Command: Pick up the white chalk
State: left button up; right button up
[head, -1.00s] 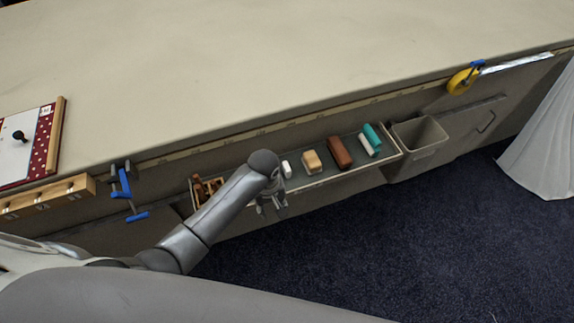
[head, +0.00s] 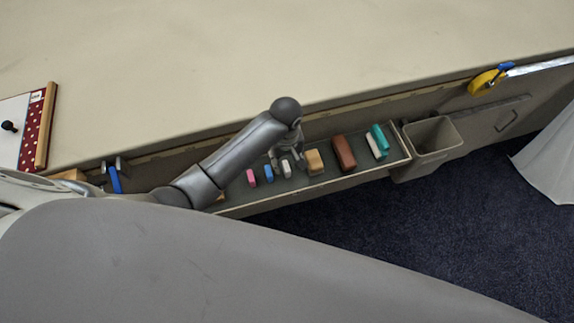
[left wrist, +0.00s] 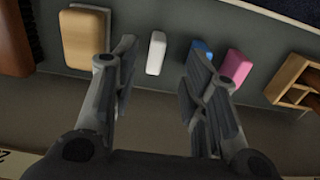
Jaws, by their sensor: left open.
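The white chalk (head: 286,169) is a small pale block lying in the grey tray (head: 346,178) along the table's side. In the left wrist view the white chalk (left wrist: 156,52) shows between my finger lines, just past the fingertips and nearer the left one. My left gripper (head: 289,158) is over the tray beside the chalk. In the left wrist view the left gripper (left wrist: 163,58) is open and empty. I cannot tell its exact height above the chalk. My right gripper is not in view.
Close by lie a blue piece (head: 268,173), a pink piece (head: 251,178) and a tan block (head: 315,161). Further right are a brown block (head: 344,152), a longer white piece (head: 374,146) and a teal piece (head: 380,138). A wooden holder (left wrist: 292,84) and grey bin (head: 430,142) flank them.

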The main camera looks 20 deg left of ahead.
aim_at(286, 166)
pick_arm(q)
jog(key=shift+f, duration=0.6)
jog(key=shift+w+f, duration=0.15)
jog(key=shift+f, duration=0.15)
jog(key=f, duration=0.3)
jog(key=shift+w+a+f, duration=0.15)
jog(key=shift+w+f, duration=0.15)
jog(key=shift+f, duration=0.5)
jog(key=shift+c, duration=0.6)
grip_shut()
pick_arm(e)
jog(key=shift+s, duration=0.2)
